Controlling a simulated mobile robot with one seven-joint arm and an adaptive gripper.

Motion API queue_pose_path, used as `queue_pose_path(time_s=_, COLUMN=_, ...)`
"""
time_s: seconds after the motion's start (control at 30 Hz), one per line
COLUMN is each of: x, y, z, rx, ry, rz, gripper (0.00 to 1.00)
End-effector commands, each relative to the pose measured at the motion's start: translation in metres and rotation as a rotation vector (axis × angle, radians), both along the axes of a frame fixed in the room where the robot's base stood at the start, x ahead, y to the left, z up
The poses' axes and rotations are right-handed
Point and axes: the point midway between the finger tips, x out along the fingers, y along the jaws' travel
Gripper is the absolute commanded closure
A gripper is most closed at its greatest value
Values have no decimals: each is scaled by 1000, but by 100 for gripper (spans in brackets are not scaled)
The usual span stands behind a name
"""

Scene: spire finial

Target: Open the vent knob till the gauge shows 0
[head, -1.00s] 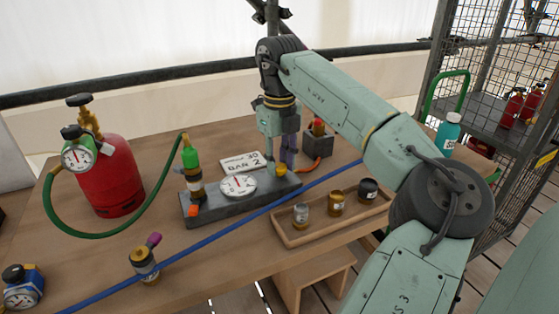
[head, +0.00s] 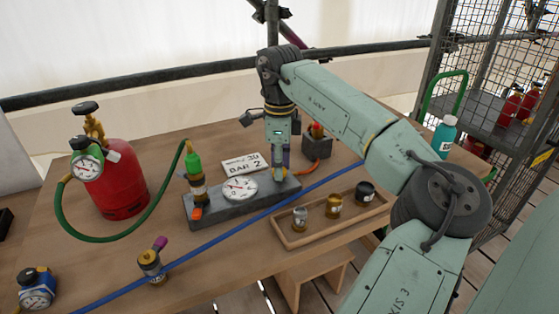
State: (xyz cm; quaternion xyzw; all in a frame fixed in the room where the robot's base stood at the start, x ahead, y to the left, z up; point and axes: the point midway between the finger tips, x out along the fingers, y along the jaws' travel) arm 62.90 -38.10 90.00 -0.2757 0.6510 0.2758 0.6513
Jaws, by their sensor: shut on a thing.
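A grey block (head: 215,212) on the bench carries a white dial gauge (head: 240,189); its needle is too small to read exactly. A small yellow vent knob (head: 279,175) sits at the right end of the block, mostly hidden by my gripper. My gripper (head: 279,168) points straight down over that end, with its fingers shut on the vent knob. The fingertips are hard to make out. A bottle-like fitting with a green top (head: 193,170) and an orange part low down stands at the block's left end.
A sign (head: 242,164) stands behind the gauge. A red cylinder (head: 118,180) feeds a green hose at left. A blue hose (head: 220,233) crosses in front. A red-topped box (head: 317,143) stands behind my gripper.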

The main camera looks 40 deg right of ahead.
Motion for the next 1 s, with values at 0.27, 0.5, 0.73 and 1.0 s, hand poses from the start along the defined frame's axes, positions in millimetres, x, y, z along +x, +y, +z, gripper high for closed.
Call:
queue_pose_path(time_s=0.27, x=0, y=0, z=0, rx=1, ry=1, rz=187, gripper=99)
queue_pose_path(time_s=0.5, x=0, y=0, z=0, rx=1, ry=1, rz=277, gripper=99)
queue_pose_path(time_s=0.73, x=0, y=0, z=-1, rx=0, ry=1, rz=307, gripper=99)
queue_pose_path(time_s=1.0, x=0, y=0, z=-1, rx=0, ry=1, rz=308, gripper=99)
